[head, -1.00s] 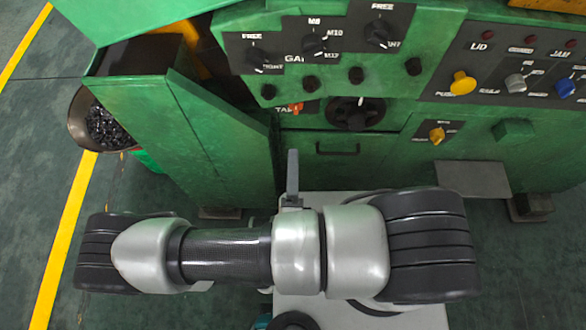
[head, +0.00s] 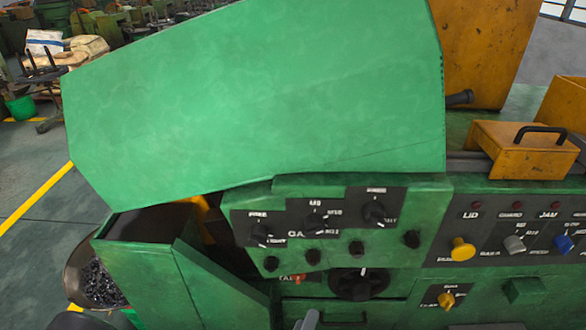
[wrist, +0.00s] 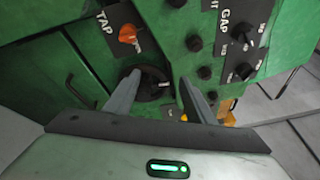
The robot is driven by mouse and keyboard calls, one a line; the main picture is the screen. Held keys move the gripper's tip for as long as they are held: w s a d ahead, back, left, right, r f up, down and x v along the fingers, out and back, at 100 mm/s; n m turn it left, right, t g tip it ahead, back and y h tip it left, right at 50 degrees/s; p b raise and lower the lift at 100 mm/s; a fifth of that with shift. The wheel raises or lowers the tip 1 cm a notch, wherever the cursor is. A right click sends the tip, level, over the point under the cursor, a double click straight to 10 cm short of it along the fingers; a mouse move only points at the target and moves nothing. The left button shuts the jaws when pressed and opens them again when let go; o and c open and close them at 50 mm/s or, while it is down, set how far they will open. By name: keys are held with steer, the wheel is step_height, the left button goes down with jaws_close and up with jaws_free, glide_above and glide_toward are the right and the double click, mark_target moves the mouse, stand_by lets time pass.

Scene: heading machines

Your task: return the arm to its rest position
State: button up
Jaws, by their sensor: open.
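My gripper (wrist: 158,88) shows in the wrist view with its two grey fingers spread apart and nothing between them. Behind the fingers is the green machine front with a black round handwheel (wrist: 150,84) and an orange TAP knob (wrist: 128,33). I cannot tell the exact distance from the fingers to the panel. In the head view most of my arm is out of the frame. Only small grey and black parts show at the bottom edge.
The green machine (head: 270,100) fills the head view, with a knob panel (head: 315,222) and a yellow knob (head: 462,249). An orange block with a black handle (head: 520,147) sits on top right. A bin of dark metal pieces (head: 97,282) is at lower left. Open floor (head: 35,170) lies left.

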steer(key=s+d+r+m+g+h+p, duration=0.15)
steer(key=d+r+m+g, duration=0.5)
steer(key=m, duration=0.75)
steer(key=d+r+m+g+h, duration=0.2)
steer(key=d+r+m+g, duration=0.2)
steer(key=r+m+g, duration=0.75)
step_height(320, 180, up, 17)
steer(key=d+m+t+y+p, duration=0.1)
steer(key=m+t+y, duration=0.5)
steer(key=m, duration=1.4)
steer(key=y+p, duration=0.1)
steer(key=y, duration=0.3)
steer(key=shift+w+d+t+y, duration=0.2)
steer(key=shift+w+t+y, duration=0.05)
steer(key=shift+t+y, duration=0.15)
